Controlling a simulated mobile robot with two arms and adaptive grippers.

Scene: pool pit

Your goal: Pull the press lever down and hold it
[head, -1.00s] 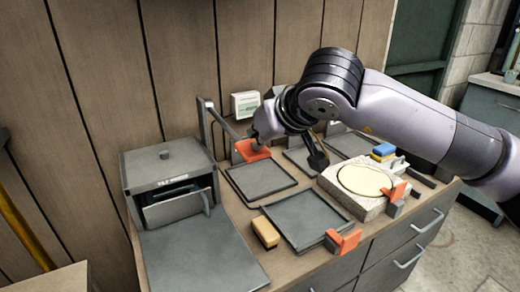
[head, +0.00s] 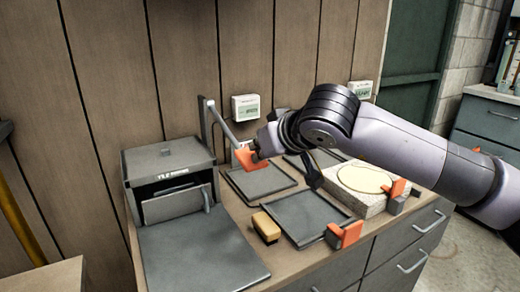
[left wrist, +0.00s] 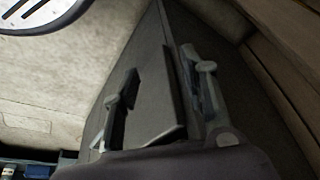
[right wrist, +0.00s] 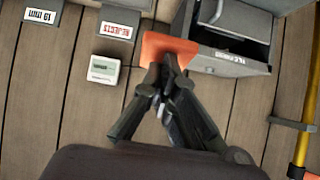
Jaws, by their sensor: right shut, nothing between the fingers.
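The press lever (head: 226,125) is a thin grey bar sloping down and right from a post at the back of the bench. An orange plate (head: 246,162) is at its lower end, above a dark square plate. My right gripper (head: 259,150) is at the orange plate, its tips over or against it; contact is unclear. In the right wrist view its fingers (right wrist: 170,65) are together and empty, in front of the orange plate (right wrist: 158,46). My left gripper (left wrist: 167,72) shows only in its wrist view, fingers spread and empty before a dark panel.
A grey tile warmer box (head: 170,175) stands left of the press. Dark trays (head: 305,217), a yellow-brown sponge (head: 266,227) and a stone block (head: 352,200) with a round pale top are to the right. The wooden wall is close behind.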

